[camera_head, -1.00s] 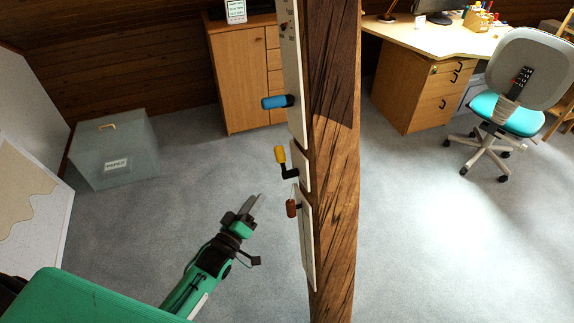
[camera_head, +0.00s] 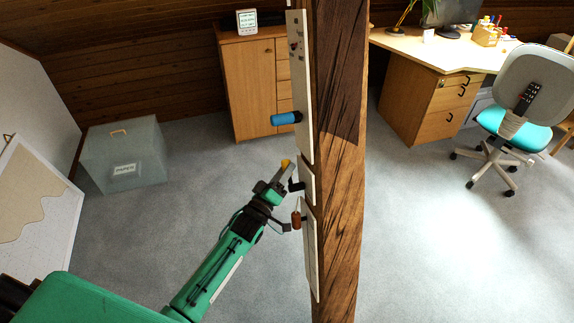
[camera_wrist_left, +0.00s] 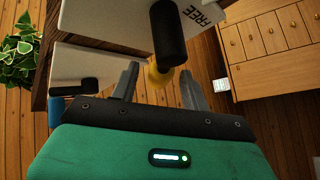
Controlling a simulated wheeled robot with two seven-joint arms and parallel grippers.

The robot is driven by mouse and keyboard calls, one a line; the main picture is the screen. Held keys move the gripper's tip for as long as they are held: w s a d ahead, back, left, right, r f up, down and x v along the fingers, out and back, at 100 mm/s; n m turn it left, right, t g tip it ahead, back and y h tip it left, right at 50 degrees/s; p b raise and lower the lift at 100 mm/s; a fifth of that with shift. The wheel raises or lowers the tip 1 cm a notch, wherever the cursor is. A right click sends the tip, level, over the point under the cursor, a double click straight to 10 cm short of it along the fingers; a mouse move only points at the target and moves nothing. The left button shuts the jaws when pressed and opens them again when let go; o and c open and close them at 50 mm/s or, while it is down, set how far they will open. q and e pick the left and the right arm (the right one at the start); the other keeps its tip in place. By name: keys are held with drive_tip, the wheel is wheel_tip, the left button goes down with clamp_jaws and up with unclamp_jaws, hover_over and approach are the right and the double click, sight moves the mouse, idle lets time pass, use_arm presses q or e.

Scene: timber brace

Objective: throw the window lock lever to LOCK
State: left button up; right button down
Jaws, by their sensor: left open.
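The timber post (camera_head: 335,200) carries a column of pale plates with levers on its left side. A blue-handled lever (camera_head: 284,118) is on the upper plate (camera_head: 299,70). A yellow-tipped lever (camera_head: 285,163) with a black arm is on the middle plate (camera_head: 307,181). A brown-handled lever (camera_head: 296,220) is on the lower plate. My left gripper (camera_head: 282,172) is open at the yellow lever. In the left wrist view its fingers (camera_wrist_left: 160,84) stand either side of the yellow tip (camera_wrist_left: 158,76). A plate there reads FREE (camera_wrist_left: 203,13). I cannot tell which lever is the window lock.
A grey lidded box (camera_head: 124,155) stands on the floor at left. A wooden cabinet (camera_head: 250,90) is behind the post. A desk (camera_head: 430,55) and a swivel chair (camera_head: 520,110) are at right. The carpet around the post is clear.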

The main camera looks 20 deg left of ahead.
use_arm(q)
drive_tip(key=shift+x, duration=0.95)
clamp_jaws()
